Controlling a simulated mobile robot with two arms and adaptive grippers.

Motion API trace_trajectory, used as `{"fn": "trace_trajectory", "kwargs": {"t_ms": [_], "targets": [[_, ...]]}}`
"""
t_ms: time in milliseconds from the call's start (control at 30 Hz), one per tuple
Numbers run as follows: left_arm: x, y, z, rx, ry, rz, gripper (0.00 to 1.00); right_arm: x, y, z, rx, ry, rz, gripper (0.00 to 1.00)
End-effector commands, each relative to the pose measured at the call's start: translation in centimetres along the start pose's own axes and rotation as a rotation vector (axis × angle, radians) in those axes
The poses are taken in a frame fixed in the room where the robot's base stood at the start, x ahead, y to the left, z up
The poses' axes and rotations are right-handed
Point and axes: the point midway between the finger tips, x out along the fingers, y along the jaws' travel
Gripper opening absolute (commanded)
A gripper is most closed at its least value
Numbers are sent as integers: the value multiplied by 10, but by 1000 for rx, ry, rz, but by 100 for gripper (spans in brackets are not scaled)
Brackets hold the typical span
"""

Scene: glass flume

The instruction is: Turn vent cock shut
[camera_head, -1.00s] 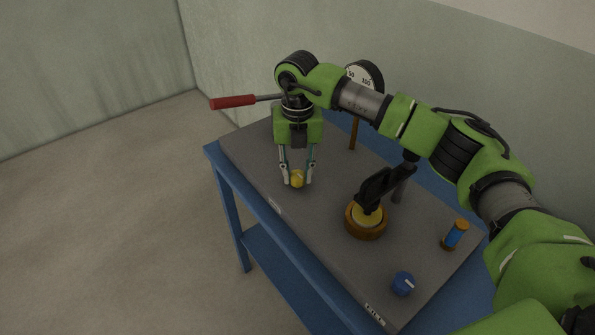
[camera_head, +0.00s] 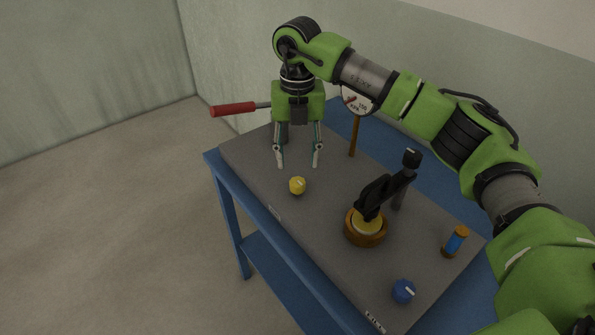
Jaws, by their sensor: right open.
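Two small round knobs stand on the grey panel (camera_head: 325,222) of a blue table. One is a yellow knob (camera_head: 297,186) with a pale mark, near the panel's front left edge. The other is a blue knob (camera_head: 403,290) with a white mark, near the front right. I cannot read which one is the vent cock. My right gripper (camera_head: 299,164) is open and empty, pointing down. Its fingertips are above and slightly behind the yellow knob, apart from it. My left gripper is not in view.
A brass-based fitting with a black lever (camera_head: 378,192) stands mid panel. A dial gauge (camera_head: 358,102) on a post is behind, partly hidden by my arm. A red-handled lever (camera_head: 233,109) sticks out left. A blue-and-orange cylinder (camera_head: 455,242) stands at right.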

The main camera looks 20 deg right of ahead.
Motion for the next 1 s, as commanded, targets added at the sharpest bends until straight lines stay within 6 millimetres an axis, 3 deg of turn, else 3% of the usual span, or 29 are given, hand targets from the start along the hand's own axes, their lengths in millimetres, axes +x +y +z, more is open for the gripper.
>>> {"fn": "trace_trajectory", "kwargs": {"t_ms": [100,300,800,1000], "targets": [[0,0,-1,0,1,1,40,-23,0,1,0,-3,1,42],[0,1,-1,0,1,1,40,-44,0,0,1,-1,1,42],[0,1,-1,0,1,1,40,-48,0,0,1,0,0,42],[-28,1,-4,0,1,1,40,-76,0,0,1,-1,1,42]]}}
